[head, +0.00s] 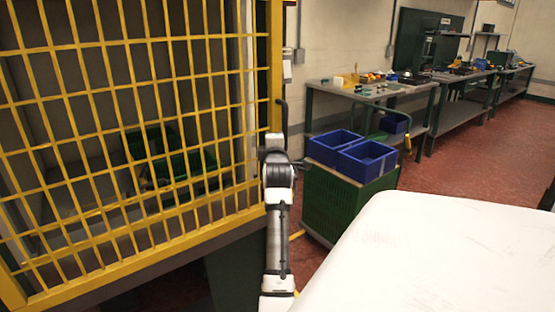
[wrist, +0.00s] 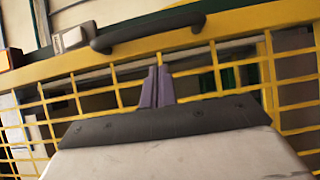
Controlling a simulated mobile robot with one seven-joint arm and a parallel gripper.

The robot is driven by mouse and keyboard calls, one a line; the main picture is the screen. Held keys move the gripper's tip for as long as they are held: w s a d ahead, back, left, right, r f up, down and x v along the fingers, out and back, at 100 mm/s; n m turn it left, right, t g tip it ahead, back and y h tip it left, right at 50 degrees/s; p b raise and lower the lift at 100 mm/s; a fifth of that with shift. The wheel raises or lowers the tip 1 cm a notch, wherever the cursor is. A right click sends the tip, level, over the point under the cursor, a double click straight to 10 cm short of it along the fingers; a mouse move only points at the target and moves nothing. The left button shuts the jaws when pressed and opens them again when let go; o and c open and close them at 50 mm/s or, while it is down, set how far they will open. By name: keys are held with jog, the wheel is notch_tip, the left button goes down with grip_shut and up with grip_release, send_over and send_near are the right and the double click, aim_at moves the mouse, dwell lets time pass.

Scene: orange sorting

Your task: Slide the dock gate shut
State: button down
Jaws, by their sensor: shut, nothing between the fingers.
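The dock gate (head: 140,43) is a yellow mesh panel filling the left of the head view. Its yellow frame (wrist: 225,24) crosses the top of the wrist view. A dark bar handle (wrist: 148,27) is fixed to that frame; it also shows at the gate's right edge in the head view (head: 284,112). My gripper (wrist: 157,72) is shut and empty, with its fingertips near the frame beside the handle, not around it. Whether the fingertips touch the gate, I cannot tell. In the head view my wrist hides the fingers.
Dark green crates (head: 170,165) stand behind the mesh. A green cart (head: 335,193) with blue bins (head: 367,160) stands just right of my arm. Workbenches (head: 375,92) line the back wall. Red floor (head: 460,165) is open at the right.

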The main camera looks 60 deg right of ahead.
jog(key=b+v, duration=0.2)
jog(key=v, duration=0.7)
jog(key=shift+s+a+f, duration=0.1)
